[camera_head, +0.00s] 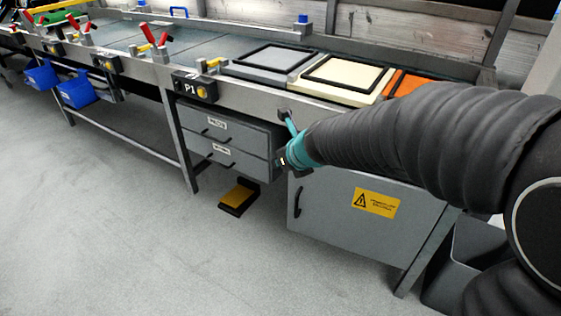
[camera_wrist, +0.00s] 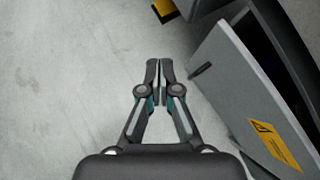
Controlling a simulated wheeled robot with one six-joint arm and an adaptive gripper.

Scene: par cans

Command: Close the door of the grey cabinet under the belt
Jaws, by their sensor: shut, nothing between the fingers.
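The grey cabinet door (camera_head: 335,215) is under the right part of the belt, with a dark handle near its left edge and a yellow warning label. In the wrist view the door (camera_wrist: 232,85) stands ajar, with a dark gap behind its top edge. My gripper (camera_head: 283,159) is near the door's upper left corner, partly hidden by my arm in the head view. In the wrist view its fingers (camera_wrist: 159,68) are together and empty, to the left of the door and apart from it, with floor behind them.
A grey drawer unit (camera_head: 228,138) hangs left of the cabinet. A black and yellow pedal (camera_head: 238,196) lies on the floor below it. A grey bin (camera_head: 470,262) stands at the right. Framed panels (camera_head: 268,62) lie on the belt. The floor in front is clear.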

